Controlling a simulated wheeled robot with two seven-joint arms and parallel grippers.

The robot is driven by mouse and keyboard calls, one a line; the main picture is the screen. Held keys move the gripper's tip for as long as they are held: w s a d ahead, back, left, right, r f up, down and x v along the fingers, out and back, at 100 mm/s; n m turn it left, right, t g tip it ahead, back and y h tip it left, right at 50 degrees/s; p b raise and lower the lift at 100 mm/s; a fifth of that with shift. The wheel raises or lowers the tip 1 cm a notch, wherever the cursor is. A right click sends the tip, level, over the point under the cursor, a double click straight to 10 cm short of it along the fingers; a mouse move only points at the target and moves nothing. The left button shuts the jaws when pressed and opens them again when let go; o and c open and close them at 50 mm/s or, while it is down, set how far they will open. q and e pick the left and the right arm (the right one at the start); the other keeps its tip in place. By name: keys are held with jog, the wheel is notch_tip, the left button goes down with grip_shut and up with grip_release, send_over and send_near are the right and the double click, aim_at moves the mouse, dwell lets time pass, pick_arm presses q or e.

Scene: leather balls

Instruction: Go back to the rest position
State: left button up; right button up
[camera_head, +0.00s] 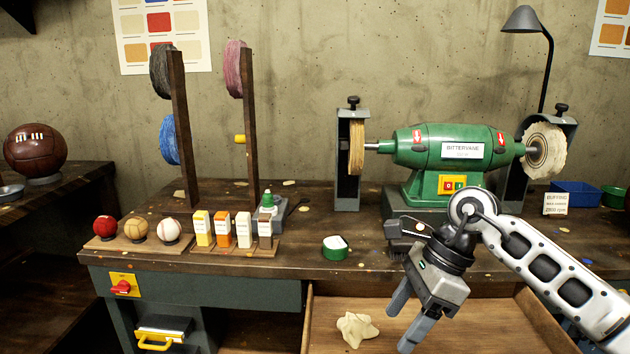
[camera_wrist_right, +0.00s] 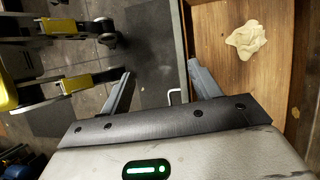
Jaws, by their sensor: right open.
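My right gripper (camera_head: 408,318) hangs open and empty in front of the workbench, over the open wooden drawer, its fingers pointing down and to the left. In the right wrist view its two fingers (camera_wrist_right: 160,88) stand wide apart with nothing between them. A crumpled cream cloth (camera_head: 356,329) lies in the drawer to the left of the gripper, apart from it; it also shows in the right wrist view (camera_wrist_right: 246,40). My left gripper is not in the head view.
The open drawer (camera_head: 472,312) juts out below the workbench (camera_head: 330,270). A green buffing machine (camera_head: 455,147) stands behind my right arm. Small balls (camera_head: 137,229), several wax bars (camera_head: 223,229) and a green tin (camera_head: 335,247) line the front of the bench.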

jog(key=s+a+r+m+t+y+p, duration=0.1)
jog(key=s+a+r+m+t+y, duration=0.2)
jog(key=a+m+y, duration=0.5)
jog(key=s+a+r+m+t+y, duration=0.2)
jog(key=s+a+m+t+y, duration=0.2)
jog(key=a+m+y, duration=0.35)
jog(key=d+f+m+t+h+p, duration=0.1)
jog(key=d+f+m+t+h, duration=0.45)
jog(key=m, duration=0.75)
jog(key=d+f+m+t+h, duration=0.4)
jog(key=d+m+t+h, duration=0.15)
jog(key=m, duration=0.65)
pick_arm(q)
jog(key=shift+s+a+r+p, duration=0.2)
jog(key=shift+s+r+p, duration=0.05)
jog(key=shift+p, duration=0.1)
pick_arm(e)
jog(key=s+d+f+m+g+h, duration=0.2)
jog(key=s+f+m+g+h, duration=0.1)
jog(key=s+f+m, duration=0.2)
jog(key=s+d+f+m+g+h, duration=0.2)
jog(key=s+f+m, duration=0.4)
jog(key=f, duration=0.3)
jog(key=shift+d+g+h, duration=0.4)
jog(key=shift+g+h, duration=0.25)
jog(key=shift+g, duration=0.05)
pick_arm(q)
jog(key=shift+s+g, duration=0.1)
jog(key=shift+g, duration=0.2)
